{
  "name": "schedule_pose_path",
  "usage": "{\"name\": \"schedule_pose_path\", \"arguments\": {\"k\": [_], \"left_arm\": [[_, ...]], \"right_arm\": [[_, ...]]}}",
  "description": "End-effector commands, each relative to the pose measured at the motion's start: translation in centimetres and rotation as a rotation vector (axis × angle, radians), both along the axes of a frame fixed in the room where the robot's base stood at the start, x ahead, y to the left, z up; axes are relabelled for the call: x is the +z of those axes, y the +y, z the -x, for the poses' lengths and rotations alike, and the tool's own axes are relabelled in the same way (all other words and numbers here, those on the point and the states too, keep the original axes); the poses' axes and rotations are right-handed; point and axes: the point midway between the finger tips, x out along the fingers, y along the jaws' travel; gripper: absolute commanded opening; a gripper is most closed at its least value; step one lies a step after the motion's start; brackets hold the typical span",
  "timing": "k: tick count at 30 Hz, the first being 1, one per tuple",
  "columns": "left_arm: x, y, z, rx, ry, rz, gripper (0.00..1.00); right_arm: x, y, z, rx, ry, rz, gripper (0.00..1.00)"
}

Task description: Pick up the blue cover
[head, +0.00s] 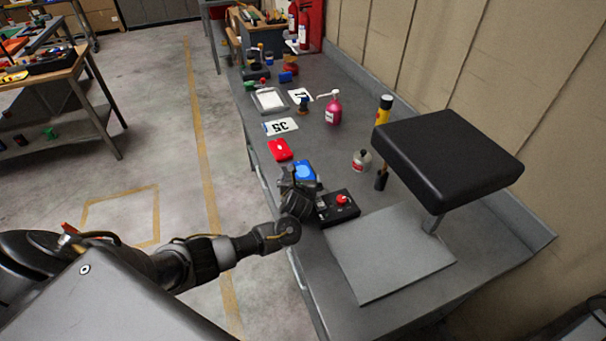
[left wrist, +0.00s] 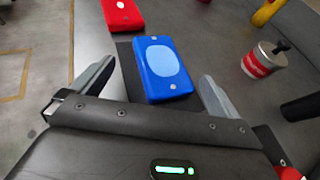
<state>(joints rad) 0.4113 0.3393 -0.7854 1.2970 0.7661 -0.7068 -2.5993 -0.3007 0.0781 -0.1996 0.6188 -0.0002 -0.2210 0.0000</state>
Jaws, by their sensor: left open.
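The blue cover (head: 305,170) lies on the grey bench near its left edge in the head view. It is a blue block with a lighter oval on top, and it also shows in the left wrist view (left wrist: 161,68). My left gripper (head: 298,178) is just on the near side of it, with its jaws open. In the left wrist view the two fingers (left wrist: 155,92) stand apart, with the near part of the cover between their tips. I cannot tell whether they touch it. My right gripper is not in view.
A red cover (head: 280,150) lies just beyond. A black box with a red button (head: 340,206) is close on the right. A small can (head: 362,160) and a black padded seat (head: 447,158) on a stand are further right. The bench's left edge is close.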

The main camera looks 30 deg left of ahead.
Motion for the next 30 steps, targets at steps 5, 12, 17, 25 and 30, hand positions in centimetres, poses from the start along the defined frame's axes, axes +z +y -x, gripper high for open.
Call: {"name": "schedule_pose_path", "arguments": {"k": [5,12,17,25,30], "left_arm": [[-0.1,0.0,-0.4,-0.001,0.001,0.000,1.00],[-1.3,0.7,-2.9,0.000,0.002,0.000,1.00],[-2.0,1.3,-4.2,-0.002,0.001,-0.001,1.00],[-2.2,1.5,-4.5,-0.002,0.001,0.000,1.00],[-2.2,1.5,-4.5,-0.002,0.001,0.000,0.86]], "right_arm": [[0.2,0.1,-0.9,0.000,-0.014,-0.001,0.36],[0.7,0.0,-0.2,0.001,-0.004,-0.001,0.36],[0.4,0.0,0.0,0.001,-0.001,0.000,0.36],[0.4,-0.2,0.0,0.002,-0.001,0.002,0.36],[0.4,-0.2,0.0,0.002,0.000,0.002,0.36]]}}
